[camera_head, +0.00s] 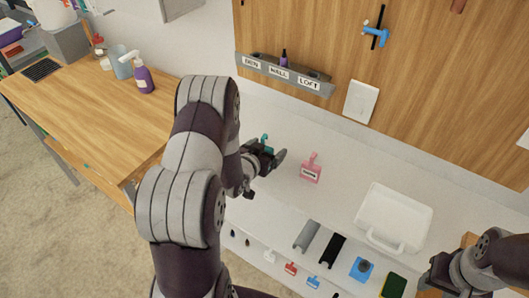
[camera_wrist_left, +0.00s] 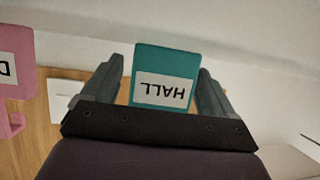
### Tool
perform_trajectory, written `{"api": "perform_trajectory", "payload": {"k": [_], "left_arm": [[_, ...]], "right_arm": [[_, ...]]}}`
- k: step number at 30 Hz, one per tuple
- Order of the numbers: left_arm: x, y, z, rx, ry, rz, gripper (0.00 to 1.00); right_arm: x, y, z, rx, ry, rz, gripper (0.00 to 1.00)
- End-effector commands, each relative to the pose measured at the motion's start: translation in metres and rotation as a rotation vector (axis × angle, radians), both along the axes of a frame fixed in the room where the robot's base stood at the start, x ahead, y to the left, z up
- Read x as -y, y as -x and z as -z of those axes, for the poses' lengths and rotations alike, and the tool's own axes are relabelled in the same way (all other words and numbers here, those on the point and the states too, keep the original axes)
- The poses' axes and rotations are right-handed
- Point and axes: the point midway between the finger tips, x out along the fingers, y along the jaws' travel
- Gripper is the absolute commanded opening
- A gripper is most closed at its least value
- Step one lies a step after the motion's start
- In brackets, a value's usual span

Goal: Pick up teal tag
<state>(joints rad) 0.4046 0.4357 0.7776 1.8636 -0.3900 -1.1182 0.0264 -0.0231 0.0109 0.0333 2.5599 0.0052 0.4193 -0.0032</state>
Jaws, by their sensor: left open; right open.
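The teal tag (camera_wrist_left: 167,63) has a white label that reads HALL, upside down in the left wrist view. In that view it stands between the two fingers of my left gripper (camera_wrist_left: 160,88), with a gap showing on the left. The gripper is open. In the head view only a bit of the teal tag (camera_head: 264,139) shows, with my left gripper (camera_head: 268,162) around it and my arm in front. My right gripper (camera_head: 435,283) is low at the right, open and away from the tag; its fingertips are hard to make out.
A grey labelled rack (camera_head: 284,76) is on the wooden board above. A white case (camera_head: 394,214) lies at right. A wooden table (camera_head: 95,95) stands at left.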

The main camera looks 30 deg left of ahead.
Motion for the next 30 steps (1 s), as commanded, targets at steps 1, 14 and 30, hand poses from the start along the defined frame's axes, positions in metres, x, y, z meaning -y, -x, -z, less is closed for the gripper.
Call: {"api": "perform_trajectory", "payload": {"k": [1, 14, 30], "left_arm": [[0.000, 0.000, 0.000, 0.000, 0.000, 0.000, 0.87], [0.000, 0.001, 0.000, -0.001, 0.000, 0.000, 0.32], [0.035, 0.020, -0.064, 0.003, 0.000, 0.004, 0.32]], "right_arm": [[0.000, 0.000, 0.000, 0.000, 0.000, 0.000, 0.43], [0.000, 0.000, 0.000, 0.000, 0.000, 0.000, 0.43], [0.000, 0.000, 0.009, 0.000, 0.000, 0.000, 0.43]]}}
